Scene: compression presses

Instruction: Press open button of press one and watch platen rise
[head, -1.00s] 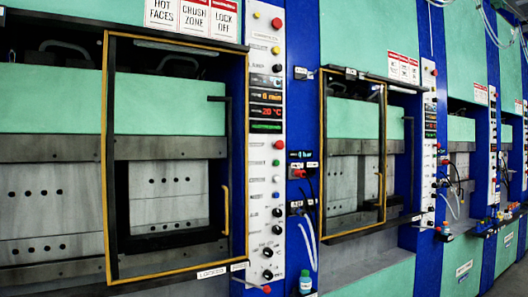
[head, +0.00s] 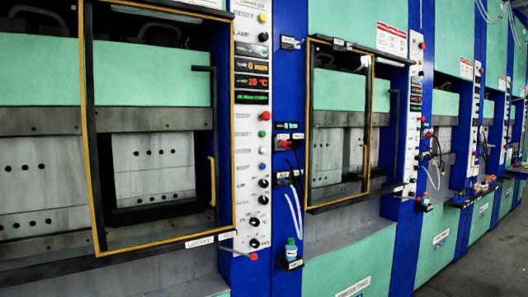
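The nearest press, with a mint-green upper body (head: 150,74), fills the left of the head view. I cannot read a number on it, so I cannot tell for sure that it is press one. Its yellow-edged guard frame (head: 92,150) stands in front of the opening. Grey platen blocks (head: 150,160) show inside, with a dark gap near the bottom. Its white control panel (head: 243,120) carries displays, a red button (head: 265,116), a green button (head: 263,134), a white button, a blue one and black knobs. Button labels are too small to read. My gripper is not in view.
More presses stand in a row to the right, the second with its own guard frame (head: 309,130) and panel (head: 413,120). A small bottle (head: 291,249) stands on a bracket between the first two. Grey floor (head: 480,250) is clear at lower right.

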